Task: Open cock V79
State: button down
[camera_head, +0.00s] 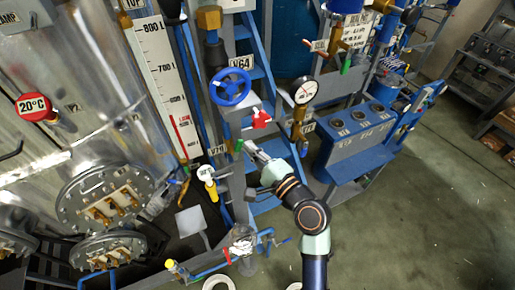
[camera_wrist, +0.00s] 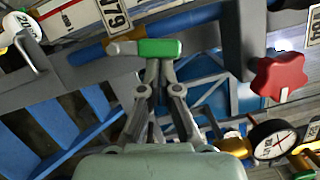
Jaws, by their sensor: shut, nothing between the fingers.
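Cock V79 shows in the wrist view as a small valve with a green lever handle (camera_wrist: 160,47) on a blue pipe. The handle lies roughly along the pipe, at a slight angle to it. The V79 label (camera_wrist: 115,14) is just above it. In the head view the green handle (camera_head: 239,146) is right of the V79 label (camera_head: 217,150). My gripper (camera_head: 251,147) is just right of the handle; its shut, empty fingertips (camera_wrist: 158,66) meet at the handle's lower edge. I cannot tell whether they touch it. The handle partly hides the valve body.
A red star knob (camera_wrist: 280,73) and a pressure gauge (camera_wrist: 270,140) are right of the cock. A blue handwheel (camera_head: 230,87) is above it, and a yellow fitting (camera_head: 209,182) is below left. Blue stairs (camera_head: 257,60) stand behind. Open floor (camera_head: 420,200) lies to the right.

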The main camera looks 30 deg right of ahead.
jog(key=shift+w+a+r+n+g+p, duration=0.1)
jog(key=shift+a+r+n+g+p, duration=0.15)
jog(key=shift+n, duration=0.65)
jog(key=shift+a+r+n+g+p, duration=0.2)
jog(key=shift+a+r+n, duration=0.15)
jog(key=shift+n, duration=0.55)
jog(key=s+d+b, duration=0.2)
jog(key=s+d, duration=0.3)
jog(key=s, duration=0.5)
jog(key=shift+s, duration=0.3)
